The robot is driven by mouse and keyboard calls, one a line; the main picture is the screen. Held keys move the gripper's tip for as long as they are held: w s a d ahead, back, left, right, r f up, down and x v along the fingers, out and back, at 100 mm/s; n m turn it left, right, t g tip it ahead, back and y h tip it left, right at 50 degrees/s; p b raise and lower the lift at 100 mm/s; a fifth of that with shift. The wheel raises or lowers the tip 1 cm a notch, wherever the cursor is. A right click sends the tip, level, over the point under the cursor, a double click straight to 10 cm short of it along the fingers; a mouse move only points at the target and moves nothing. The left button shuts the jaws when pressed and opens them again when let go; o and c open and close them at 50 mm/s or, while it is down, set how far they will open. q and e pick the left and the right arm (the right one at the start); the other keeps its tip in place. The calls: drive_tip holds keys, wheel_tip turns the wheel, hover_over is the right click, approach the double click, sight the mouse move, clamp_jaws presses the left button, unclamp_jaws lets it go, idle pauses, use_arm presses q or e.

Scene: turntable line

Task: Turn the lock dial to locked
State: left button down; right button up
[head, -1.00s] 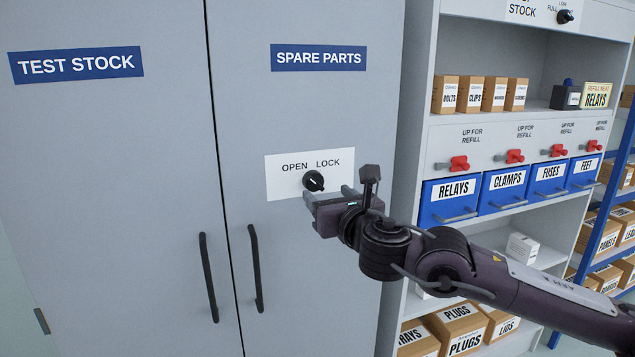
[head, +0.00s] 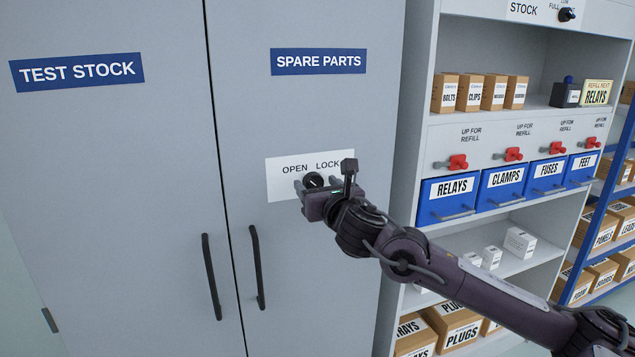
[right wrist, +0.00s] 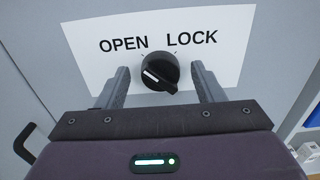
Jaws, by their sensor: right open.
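The lock dial (head: 313,180) is a round black knob on a white plate (head: 284,187) on the grey SPARE PARTS door (head: 340,110). In the right wrist view the dial (right wrist: 157,72) has a white mark on its left side, tilted toward the word OPEN; LOCK is printed to the right. My right gripper (head: 317,192) is open. Its fingers stand on either side of the dial, one left and one right, with visible gaps between them and the knob. In the head view the gripper partly covers the plate's lower right. My left gripper is out of view.
Two dark vertical handles (head: 257,267) (head: 211,277) are below and left of the plate. A shelf unit stands to the right with blue bins (head: 449,198), red levers (head: 457,162) and cardboard boxes (head: 460,325). The door around the plate is otherwise clear.

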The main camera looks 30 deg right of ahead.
drive_tip(key=shift+w, duration=0.25)
drive_tip(key=c, duration=0.9)
drive_tip(key=shift+c, duration=0.2)
